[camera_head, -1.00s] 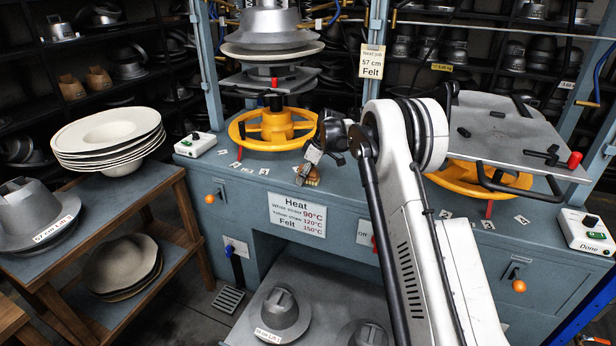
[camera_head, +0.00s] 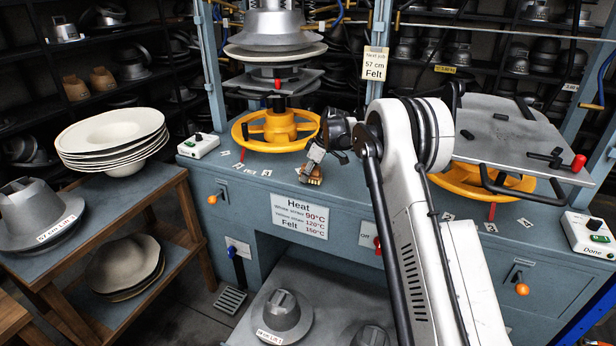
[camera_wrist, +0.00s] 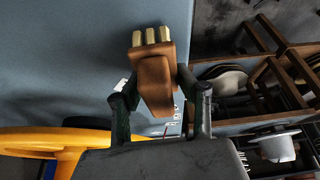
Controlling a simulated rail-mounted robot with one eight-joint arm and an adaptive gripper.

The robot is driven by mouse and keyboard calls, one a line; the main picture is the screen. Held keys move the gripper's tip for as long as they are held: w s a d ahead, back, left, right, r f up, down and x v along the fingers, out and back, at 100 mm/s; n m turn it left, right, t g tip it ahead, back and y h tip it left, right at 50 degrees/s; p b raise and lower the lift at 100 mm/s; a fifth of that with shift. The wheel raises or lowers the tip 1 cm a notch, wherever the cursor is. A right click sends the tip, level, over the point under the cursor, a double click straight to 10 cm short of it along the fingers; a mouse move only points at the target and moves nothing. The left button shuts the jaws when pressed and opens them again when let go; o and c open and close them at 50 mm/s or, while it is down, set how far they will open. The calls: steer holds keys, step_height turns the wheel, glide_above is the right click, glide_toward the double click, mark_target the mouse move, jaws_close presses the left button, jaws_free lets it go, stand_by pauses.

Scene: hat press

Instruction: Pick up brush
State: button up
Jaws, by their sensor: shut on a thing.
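The brush shows in the wrist view as a brown wooden block (camera_wrist: 155,80) with several pale, yellowish tufts at its far end. My gripper (camera_wrist: 157,90) has its dark fingers on both sides of the block and is shut on it. In the head view the brush (camera_head: 313,177) is small and brown, at the front edge of the blue-grey press table (camera_head: 350,192). My gripper (camera_head: 317,160) is just above it there and hides part of it. I cannot tell whether the brush still touches the table.
Behind stands a yellow handwheel (camera_head: 245,140) under a press. A second press with a grey plate (camera_head: 520,135) is at the right. A white control box (camera_head: 198,146) sits left on the table. Stacked pale hats (camera_head: 110,135) stand on a wooden side table.

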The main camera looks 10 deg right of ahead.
step_height(320, 180, up, 3)
steer(key=shift+r, duration=0.1)
steer(key=s+a+r, duration=0.6)
steer(key=s+a, duration=0.1)
steer(key=s, duration=0.2)
steer(key=shift+a+r, duration=0.2)
steer(key=shift+r, duration=0.2)
